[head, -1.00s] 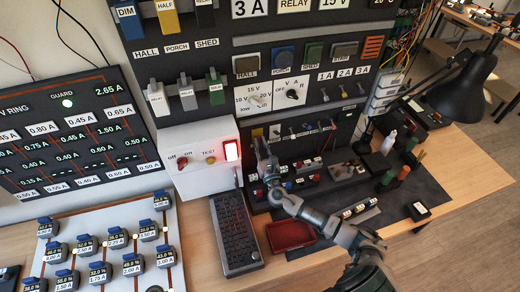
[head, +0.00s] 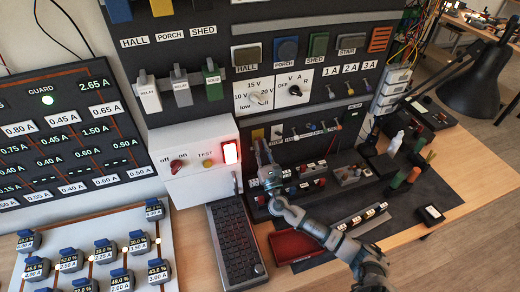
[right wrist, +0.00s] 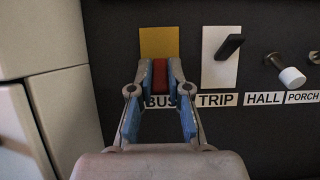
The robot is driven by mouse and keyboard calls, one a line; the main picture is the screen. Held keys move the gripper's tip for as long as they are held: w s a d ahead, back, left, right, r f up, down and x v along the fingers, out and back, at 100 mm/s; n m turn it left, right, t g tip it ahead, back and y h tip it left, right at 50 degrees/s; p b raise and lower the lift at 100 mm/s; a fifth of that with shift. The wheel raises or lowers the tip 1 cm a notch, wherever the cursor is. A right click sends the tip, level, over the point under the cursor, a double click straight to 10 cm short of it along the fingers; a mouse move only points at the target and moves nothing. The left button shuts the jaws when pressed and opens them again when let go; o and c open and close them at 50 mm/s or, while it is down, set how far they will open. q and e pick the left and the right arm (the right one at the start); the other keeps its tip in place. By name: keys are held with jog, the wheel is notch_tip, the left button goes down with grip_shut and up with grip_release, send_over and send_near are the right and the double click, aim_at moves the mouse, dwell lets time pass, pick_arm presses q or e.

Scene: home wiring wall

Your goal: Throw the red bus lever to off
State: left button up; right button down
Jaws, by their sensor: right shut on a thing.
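The red bus lever (right wrist: 160,74) stands in front of a yellow plate (right wrist: 159,42), above the BUS label, in the right wrist view. My right gripper (right wrist: 160,70) has its two blue-sided fingers shut on the lever, one on each side. Which way the lever is thrown is not clear. My left gripper is not in view.
The black TRIP lever (right wrist: 230,46) is just right of the gripper, then a white-knobbed HALL lever (right wrist: 291,77). A white box with a lit red switch (head: 230,152) stands close left. A keyboard (head: 236,240) and a red tray (head: 293,246) lie below.

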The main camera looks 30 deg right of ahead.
jog(key=shift+f, duration=0.35)
jog(key=c, duration=1.1)
grip_release()
jog(key=shift+w, duration=0.1)
jog(key=shift+r, duration=0.1)
jog(key=s+a, duration=0.1)
jog(key=s, duration=0.3)
jog(key=s+a+f, duration=0.1)
jog(key=s, duration=0.4)
jog(key=s+a, duration=0.1)
jog(key=s, duration=0.4)
jog(key=shift+s+a+f, duration=0.1)
jog(key=shift+s+f, duration=0.05)
jog(key=shift+f, duration=0.1)
